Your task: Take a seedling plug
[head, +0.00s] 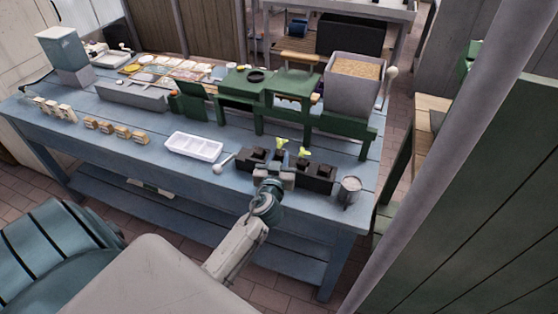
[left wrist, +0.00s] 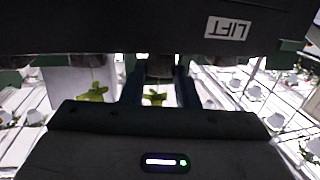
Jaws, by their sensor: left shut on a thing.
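A dark tray (head: 318,178) stands at the front edge of the blue table, holding brown plugs in its cells. Green leaves of one seedling plug (head: 281,143) show just past my gripper, and those of another seedling (head: 304,152) show to the right. My left gripper (head: 273,168) is at the tray's front. In the left wrist view my left gripper (left wrist: 160,85) is shut on a seedling plug (left wrist: 160,66), with green leaves between the fingers. A second green seedling (left wrist: 94,92) is beside it. Whether the held plug is clear of its cell cannot be told. My right gripper is not in view.
A white compartment tray (head: 193,147) and a white spoon (head: 221,164) lie left of the dark tray. A metal cup (head: 348,190) stands close on its right. A green stand (head: 316,118) and a grey bin of grain-like material (head: 352,98) are behind.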

